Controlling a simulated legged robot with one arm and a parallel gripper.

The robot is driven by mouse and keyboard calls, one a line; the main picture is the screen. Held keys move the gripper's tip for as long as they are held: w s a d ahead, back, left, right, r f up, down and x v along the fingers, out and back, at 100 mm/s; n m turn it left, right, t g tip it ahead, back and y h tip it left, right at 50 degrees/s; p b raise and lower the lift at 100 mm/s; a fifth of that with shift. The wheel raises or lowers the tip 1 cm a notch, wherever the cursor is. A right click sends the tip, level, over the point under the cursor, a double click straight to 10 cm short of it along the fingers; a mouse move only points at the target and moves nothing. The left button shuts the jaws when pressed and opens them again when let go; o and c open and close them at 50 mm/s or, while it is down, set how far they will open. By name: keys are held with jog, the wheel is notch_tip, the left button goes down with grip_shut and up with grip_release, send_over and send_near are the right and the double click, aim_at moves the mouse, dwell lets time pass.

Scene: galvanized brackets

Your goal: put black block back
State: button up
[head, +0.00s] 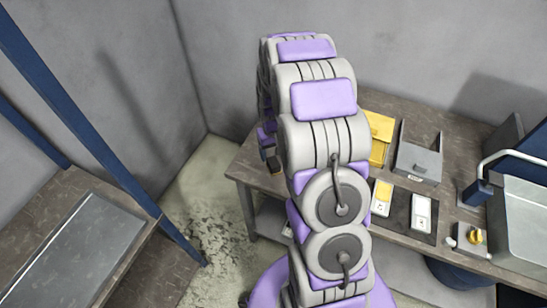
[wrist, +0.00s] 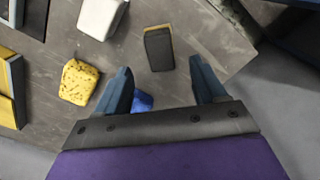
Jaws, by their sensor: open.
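In the wrist view a black block (wrist: 159,52) with a thin yellow edge at its top lies on the brown bench top. My gripper (wrist: 160,66) is open, with its two dark blue fingers apart and nothing held between them. The block shows just beyond the fingertips, roughly centred between them; I cannot tell the height gap. In the head view my arm hides most of my gripper. A small dark piece with a tan edge (head: 274,165) shows at the bench's left end there, perhaps the block.
In the wrist view a speckled yellow sponge (wrist: 79,82), a white block (wrist: 102,16) and a blue item (wrist: 142,101) lie nearby. In the head view a yellow bin (head: 379,135), a grey bin (head: 417,155) and a sink (head: 527,215) stand on the bench (head: 240,170).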

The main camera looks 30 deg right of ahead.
aim_at(273, 163)
jog(key=s+a+r, duration=0.4)
jog(key=s+r, duration=0.1)
jog(key=r, duration=0.3)
jog(key=s+a+r, duration=0.4)
jog(key=s+r, duration=0.1)
jog(key=r, duration=0.3)
jog(key=s+a+r, duration=0.2)
jog(key=s, duration=0.5)
jog(key=s+a+r+n+g, duration=0.1)
jog(key=s+a+r, duration=0.1)
jog(key=s, duration=0.6)
jog(key=s+a+r, duration=0.2)
jog(key=s, duration=0.5)
jog(key=shift+s+r+g, duration=0.15)
jog(key=shift+r+g, duration=0.15)
jog(key=shift+g, duration=0.1)
jog(key=shift+a, duration=0.15)
